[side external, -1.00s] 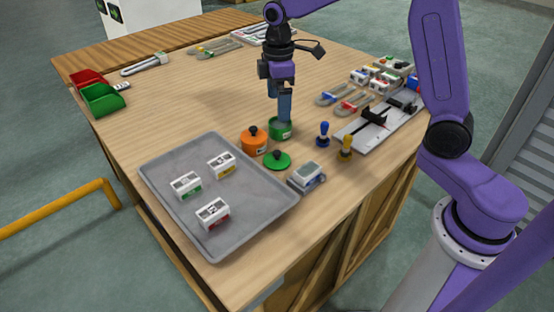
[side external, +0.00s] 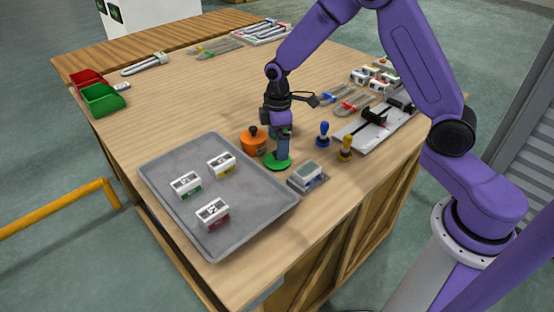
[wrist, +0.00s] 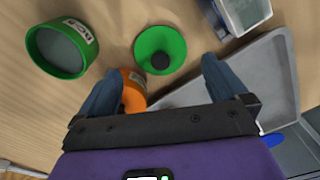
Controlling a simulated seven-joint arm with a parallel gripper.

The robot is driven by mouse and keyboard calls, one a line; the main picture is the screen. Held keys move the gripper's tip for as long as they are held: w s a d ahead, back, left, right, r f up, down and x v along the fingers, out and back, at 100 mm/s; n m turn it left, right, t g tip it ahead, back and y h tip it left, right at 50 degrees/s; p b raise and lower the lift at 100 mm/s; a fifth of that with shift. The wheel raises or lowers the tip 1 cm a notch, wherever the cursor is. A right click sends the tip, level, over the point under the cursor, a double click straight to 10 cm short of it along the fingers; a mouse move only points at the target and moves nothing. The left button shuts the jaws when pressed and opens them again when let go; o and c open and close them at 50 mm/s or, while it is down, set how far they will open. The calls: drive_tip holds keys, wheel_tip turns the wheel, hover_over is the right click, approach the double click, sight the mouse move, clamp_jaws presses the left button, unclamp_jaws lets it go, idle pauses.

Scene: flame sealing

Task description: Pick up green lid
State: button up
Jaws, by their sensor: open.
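The green lid (side external: 272,164) with its dark knob lies flat on the table, near the grey tray's right corner. In the wrist view the green lid (wrist: 160,42) is ahead of and between my open fingers. My gripper (side external: 281,157) points down right over the lid; in the wrist view my gripper (wrist: 162,68) holds nothing. In the side view the fingers hide part of the lid and its knob. I cannot tell whether they touch it. The green pot (wrist: 60,50) stands open, with a label on its side; in the side view my gripper mostly hides it.
An orange pot (side external: 253,143) with a dark-knobbed lid stands close to the left finger in the wrist view. A grey device (side external: 307,176) sits right of the lid. The grey tray (side external: 247,212) holds three small labelled boxes. Blue (side external: 323,134) and yellow (side external: 345,148) stamp-like items stand farther right.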

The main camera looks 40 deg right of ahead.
wheel_tip(320, 180, down, 5)
drive_tip(key=shift+r, duration=0.1)
drive_tip(key=shift+c, duration=0.3)
drive_tip(key=c, duration=0.8)
drive_tip(key=shift+c, duration=0.2)
drive_tip(key=shift+r, duration=0.1)
